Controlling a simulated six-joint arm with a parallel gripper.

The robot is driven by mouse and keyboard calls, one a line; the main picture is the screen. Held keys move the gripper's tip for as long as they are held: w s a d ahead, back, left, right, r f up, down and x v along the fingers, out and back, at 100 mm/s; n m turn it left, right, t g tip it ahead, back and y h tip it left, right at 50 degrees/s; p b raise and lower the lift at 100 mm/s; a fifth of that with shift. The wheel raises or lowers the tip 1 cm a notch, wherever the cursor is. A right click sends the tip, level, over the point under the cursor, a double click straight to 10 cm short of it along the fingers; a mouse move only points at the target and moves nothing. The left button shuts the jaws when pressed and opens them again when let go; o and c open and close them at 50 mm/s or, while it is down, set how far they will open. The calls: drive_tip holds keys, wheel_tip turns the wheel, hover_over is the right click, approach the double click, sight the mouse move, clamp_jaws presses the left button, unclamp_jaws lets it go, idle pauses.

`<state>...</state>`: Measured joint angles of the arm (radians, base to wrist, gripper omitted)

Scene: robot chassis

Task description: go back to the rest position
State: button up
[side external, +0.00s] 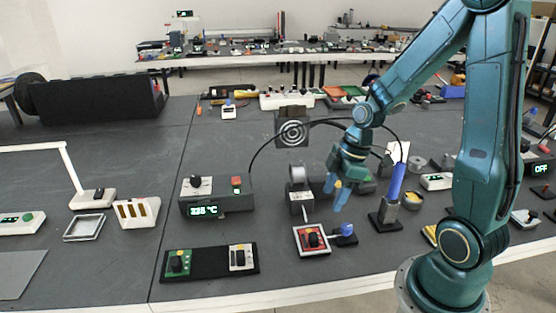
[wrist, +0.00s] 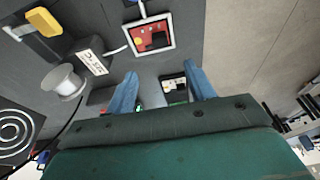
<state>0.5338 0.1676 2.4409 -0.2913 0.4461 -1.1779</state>
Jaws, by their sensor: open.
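My gripper (side external: 338,192) has blue fingers and hangs above the dark bench, pointing down. Its two fingers stand apart in the wrist view (wrist: 163,92), with nothing held between them. In the side view it is above and behind the red square module (side external: 312,239) and left of the blue-handled iron in its stand (side external: 386,219). The red module also shows in the wrist view (wrist: 150,36), beyond the fingertips. No rest position is marked in either view.
A station reading about 235 °C (side external: 216,203) stands left of the gripper, with a cable arching to the right. A spool on a stand (side external: 299,184) is close by. A black board with two modules (side external: 210,262) lies in front.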

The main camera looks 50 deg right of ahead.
drive_tip(key=shift+r, duration=0.1)
drive_tip(key=s+a+r+m+t+h, duration=0.1)
drive_tip(key=s+a+r+m, duration=0.3)
drive_tip(key=r, duration=0.4)
drive_tip(key=s+a+r+m+t+h, duration=0.1)
drive_tip(key=s+a+r+m, duration=0.3)
drive_tip(key=r, duration=0.5)
drive_tip(key=shift+s+a+m+t, duration=0.3)
drive_tip(key=shift+s+m+t, duration=0.3)
drive_tip(key=shift+s, duration=0.6)
drive_tip(key=shift+w, duration=0.1)
drive_tip(key=shift+c, duration=0.2)
